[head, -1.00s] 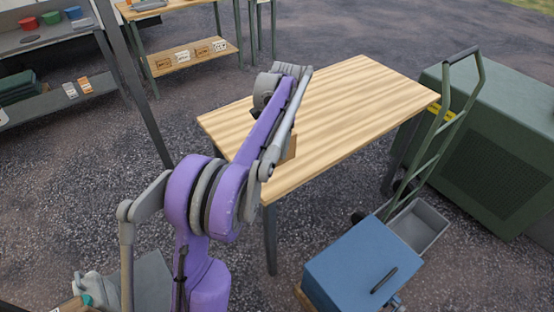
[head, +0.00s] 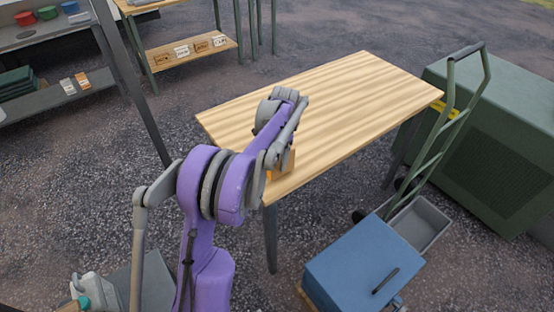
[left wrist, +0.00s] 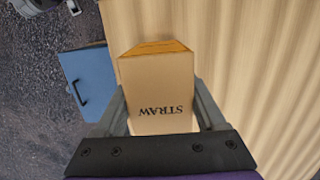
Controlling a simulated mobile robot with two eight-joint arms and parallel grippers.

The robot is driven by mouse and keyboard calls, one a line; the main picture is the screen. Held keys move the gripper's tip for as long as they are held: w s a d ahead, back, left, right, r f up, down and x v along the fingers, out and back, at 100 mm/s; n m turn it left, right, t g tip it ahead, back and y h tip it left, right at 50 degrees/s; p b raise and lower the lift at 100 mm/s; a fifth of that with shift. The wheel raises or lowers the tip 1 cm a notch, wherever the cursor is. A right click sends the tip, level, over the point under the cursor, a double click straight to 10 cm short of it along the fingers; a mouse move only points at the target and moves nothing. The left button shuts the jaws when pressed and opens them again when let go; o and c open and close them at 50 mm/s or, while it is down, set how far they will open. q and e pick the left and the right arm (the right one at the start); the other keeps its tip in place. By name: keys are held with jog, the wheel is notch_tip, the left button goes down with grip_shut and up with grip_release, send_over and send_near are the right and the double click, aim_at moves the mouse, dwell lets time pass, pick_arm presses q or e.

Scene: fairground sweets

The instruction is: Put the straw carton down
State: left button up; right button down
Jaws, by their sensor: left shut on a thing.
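The straw carton (left wrist: 158,88) is a tan box with an orange end and the word STRAW, upside down in the left wrist view. My left gripper (left wrist: 160,105) is shut on it, one finger along each side. In the head view part of the carton (head: 284,163) shows as a brown-orange patch near the front corner of the wooden table (head: 350,105). My purple left arm hides the rest of it and most of the gripper. I cannot tell whether the carton touches the tabletop. My right gripper is not in view.
The tabletop is otherwise bare. A large green box (head: 500,130) is at the right. Shelves (head: 60,100) stand at the back left.

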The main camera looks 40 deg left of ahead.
pick_arm(q)
jog(key=shift+f, duration=0.3)
jog(key=shift+f, duration=0.1)
jog(key=o, duration=1.6)
jog(key=shift+c, duration=0.2)
jog(key=r, duration=0.4)
jog(key=w+r, duration=0.1)
jog(key=r, duration=0.7)
jog(key=shift+w+d+p, duration=0.2)
jog(key=shift+p, duration=0.15)
jog(key=shift+d+r, duration=0.1)
jog(key=shift+r, duration=0.05)
jog(key=s+d+f+n+t, duration=0.2)
jog(key=s+d+t, duration=0.3)
jog(key=s+d, duration=1.2)
jog(key=s+d+f+n+t, duration=0.1)
jog(key=s+d+f+t, duration=0.1)
jog(key=s+d+f, duration=0.3)
jog(key=shift+s+d+f, duration=0.2)
jog(key=shift+s+f, duration=0.35)
jog(key=shift+s, duration=0.5)
